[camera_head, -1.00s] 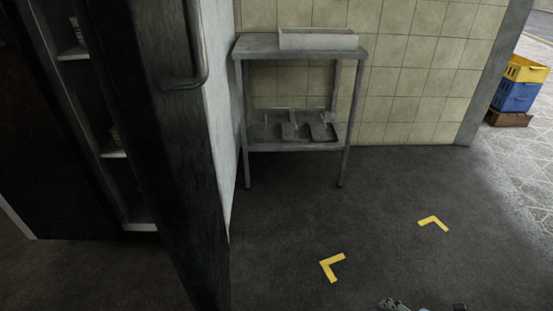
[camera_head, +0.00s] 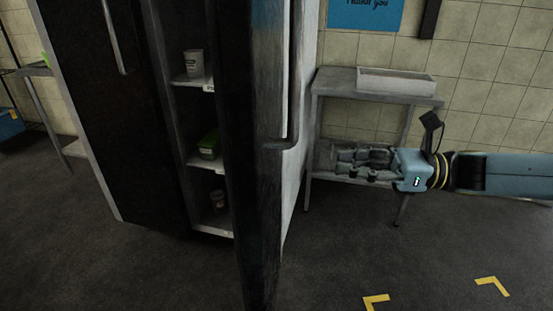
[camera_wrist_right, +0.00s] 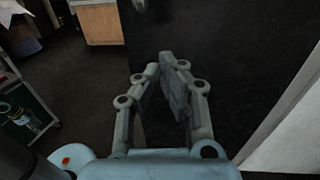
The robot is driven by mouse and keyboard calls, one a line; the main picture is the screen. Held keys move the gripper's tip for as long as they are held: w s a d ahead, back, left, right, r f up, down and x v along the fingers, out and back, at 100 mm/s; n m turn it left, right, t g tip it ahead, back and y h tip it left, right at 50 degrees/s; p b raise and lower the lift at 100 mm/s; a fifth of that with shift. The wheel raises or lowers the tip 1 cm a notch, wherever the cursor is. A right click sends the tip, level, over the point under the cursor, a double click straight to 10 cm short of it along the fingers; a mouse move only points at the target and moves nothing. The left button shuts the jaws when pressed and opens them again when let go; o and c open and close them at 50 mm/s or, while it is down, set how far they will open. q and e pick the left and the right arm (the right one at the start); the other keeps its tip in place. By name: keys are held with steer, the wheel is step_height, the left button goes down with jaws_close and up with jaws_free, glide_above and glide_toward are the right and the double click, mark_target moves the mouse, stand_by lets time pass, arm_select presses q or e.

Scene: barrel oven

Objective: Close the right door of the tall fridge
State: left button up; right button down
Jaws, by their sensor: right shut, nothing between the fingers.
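The tall fridge stands left of centre in the head view, with a dark left door (camera_head: 110,120) that looks closed. Its right door (camera_head: 245,160) stands open, seen nearly edge-on, with a long bar handle (camera_head: 292,90) on its front face. The shelves behind the opening are visible. My right gripper (camera_head: 340,163) is to the right of the open door, apart from it, pointing left. In the right wrist view its fingers (camera_wrist_right: 168,62) are shut with nothing held, in front of a dark surface. My left gripper is not in view.
A grey metal table (camera_head: 335,85) with a white tray (camera_head: 395,84) stands against the tiled wall, behind my right arm. Tubs sit on the fridge shelves (camera_head: 196,162). Yellow corner marks (camera_head: 376,302) lie on the dark floor, which is clear in front.

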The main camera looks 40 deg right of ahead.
steer(key=b, duration=0.1)
glide_toward(266, 161)
steer(key=a, duration=0.1)
steer(key=x, duration=0.5)
steer(key=shift+w+a+r, duration=0.15)
steer(key=shift+w+r, duration=0.1)
steer(key=shift+w, duration=0.05)
steer(key=shift+w+a, duration=0.3)
steer(key=shift+a, duration=0.05)
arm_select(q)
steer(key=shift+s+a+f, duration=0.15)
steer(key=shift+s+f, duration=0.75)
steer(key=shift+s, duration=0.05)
arm_select(e)
steer(key=shift+f, duration=0.1)
